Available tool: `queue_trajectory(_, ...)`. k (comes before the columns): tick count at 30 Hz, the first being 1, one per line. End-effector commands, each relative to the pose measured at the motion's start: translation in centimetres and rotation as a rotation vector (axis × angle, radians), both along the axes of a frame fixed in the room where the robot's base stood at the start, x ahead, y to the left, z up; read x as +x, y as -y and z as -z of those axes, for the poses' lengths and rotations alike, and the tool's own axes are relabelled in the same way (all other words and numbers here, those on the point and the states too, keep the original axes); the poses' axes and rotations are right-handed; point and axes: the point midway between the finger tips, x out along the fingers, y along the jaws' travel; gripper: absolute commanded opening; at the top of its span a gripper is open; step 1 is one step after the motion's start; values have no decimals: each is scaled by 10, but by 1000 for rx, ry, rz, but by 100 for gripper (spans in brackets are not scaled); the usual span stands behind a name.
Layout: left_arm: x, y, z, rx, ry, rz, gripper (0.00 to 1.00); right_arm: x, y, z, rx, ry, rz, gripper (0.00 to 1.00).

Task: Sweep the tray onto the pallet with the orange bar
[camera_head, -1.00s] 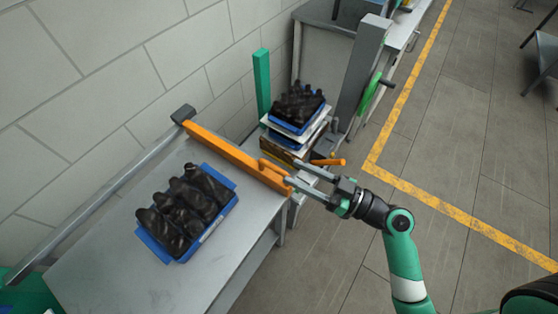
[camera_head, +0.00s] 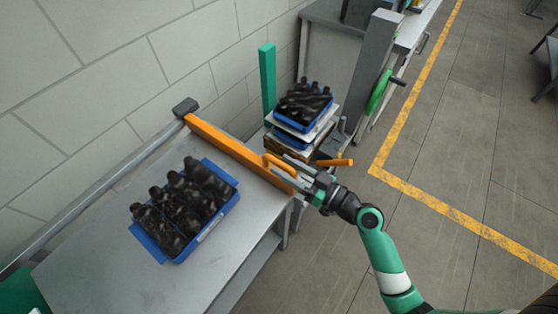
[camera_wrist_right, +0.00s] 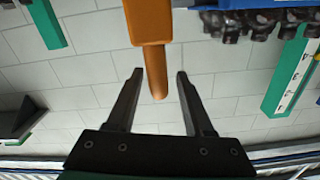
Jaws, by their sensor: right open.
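The blue tray (camera_head: 165,251) of dark bottles sits on the grey table, left of the orange bar (camera_head: 225,145). The bar lies across the table's far end, with an orange handle (camera_head: 279,160) near its right end. My right gripper (camera_head: 284,169) is at the handle. In the right wrist view the open fingers (camera_wrist_right: 160,76) stand on either side of an orange rod (camera_wrist_right: 157,88), with gaps visible. The pallet stack (camera_head: 299,143) stands beyond the bar, with another blue tray of bottles (camera_head: 303,100) on top. My left gripper is out of view.
A green post (camera_head: 267,80) stands left of the stack. A grey machine column (camera_head: 372,65) with a green wheel (camera_head: 379,92) stands to its right. A wall and a grey rail (camera_head: 95,200) border the table's left side. The right floor is open.

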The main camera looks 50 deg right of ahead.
Motion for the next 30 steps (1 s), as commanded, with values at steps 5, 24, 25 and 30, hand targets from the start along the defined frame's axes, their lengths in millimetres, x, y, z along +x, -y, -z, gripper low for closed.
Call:
queue_trajectory(5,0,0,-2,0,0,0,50,21,-2,0,0,0,0,52)
queue_trajectory(24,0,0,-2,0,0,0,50,23,-2,0,0,0,1,0)
queue_trajectory(25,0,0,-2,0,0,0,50,23,-2,0,0,0,1,0)
queue_trajectory(30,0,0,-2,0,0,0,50,23,-2,0,0,0,1,0)
